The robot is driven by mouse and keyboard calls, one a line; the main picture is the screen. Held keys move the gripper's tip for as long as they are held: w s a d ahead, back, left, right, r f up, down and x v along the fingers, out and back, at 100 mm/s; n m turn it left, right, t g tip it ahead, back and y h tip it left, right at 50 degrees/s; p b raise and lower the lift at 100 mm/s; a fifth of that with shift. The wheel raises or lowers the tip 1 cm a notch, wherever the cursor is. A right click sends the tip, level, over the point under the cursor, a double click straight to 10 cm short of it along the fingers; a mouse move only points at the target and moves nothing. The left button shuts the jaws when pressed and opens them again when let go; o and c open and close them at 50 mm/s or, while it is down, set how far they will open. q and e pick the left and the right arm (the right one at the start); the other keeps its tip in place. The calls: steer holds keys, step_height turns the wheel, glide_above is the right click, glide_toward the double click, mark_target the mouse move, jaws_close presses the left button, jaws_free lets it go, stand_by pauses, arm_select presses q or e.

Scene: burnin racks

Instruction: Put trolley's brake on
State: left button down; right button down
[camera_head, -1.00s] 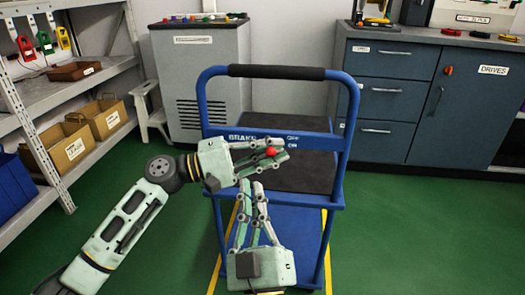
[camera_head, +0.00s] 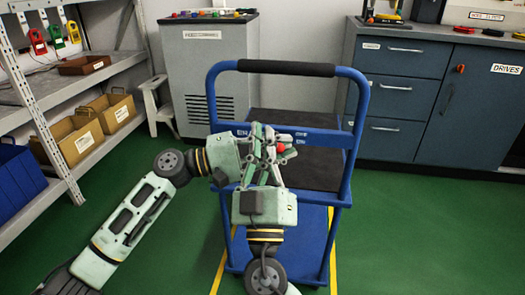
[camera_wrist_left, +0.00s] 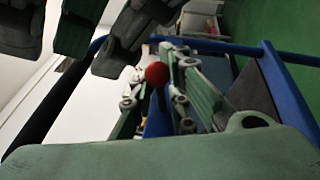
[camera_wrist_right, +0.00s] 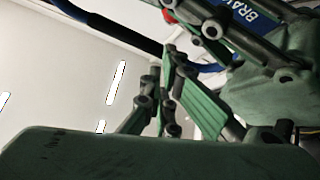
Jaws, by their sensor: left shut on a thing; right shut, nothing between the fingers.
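The blue trolley (camera_head: 355,135) stands upright with its handle facing me and a dark grip bar on top. A red ball knob (camera_head: 281,148) shows at its front crossbar, below a partly covered label. My left gripper (camera_head: 279,150) reaches in from the left and is shut on the red knob; the left wrist view shows the knob (camera_wrist_left: 157,74) between its fingers. My right gripper (camera_head: 262,132) comes up from below, shut and empty, its fingers crossing in front of the left fingers.
Shelves with cardboard bins (camera_head: 112,112) and blue bins stand at the left. A grey cabinet (camera_head: 208,70) is behind the trolley, and blue drawers (camera_head: 398,85) stand at the back right. Green floor (camera_head: 420,235) is clear at the right. Yellow floor lines flank the trolley.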

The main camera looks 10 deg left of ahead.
arm_select(q)
steer(key=shift+w+a, duration=0.1)
arm_select(e)
steer(key=shift+w+d+f, duration=0.15)
steer(key=shift+d+f, duration=0.05)
steer(key=shift+f, duration=0.25)
steer(key=shift+w+d+f, duration=0.15)
steer(key=shift+d+f, duration=0.05)
steer(key=shift+f, duration=0.25)
steer(key=shift+d+f, duration=0.2)
steer(key=shift+f, duration=0.6)
arm_select(q)
steer(key=c, duration=1.8)
jaws_free()
steer(key=shift+a+r, duration=0.15)
arm_select(e)
steer(key=shift+w+a, duration=0.1)
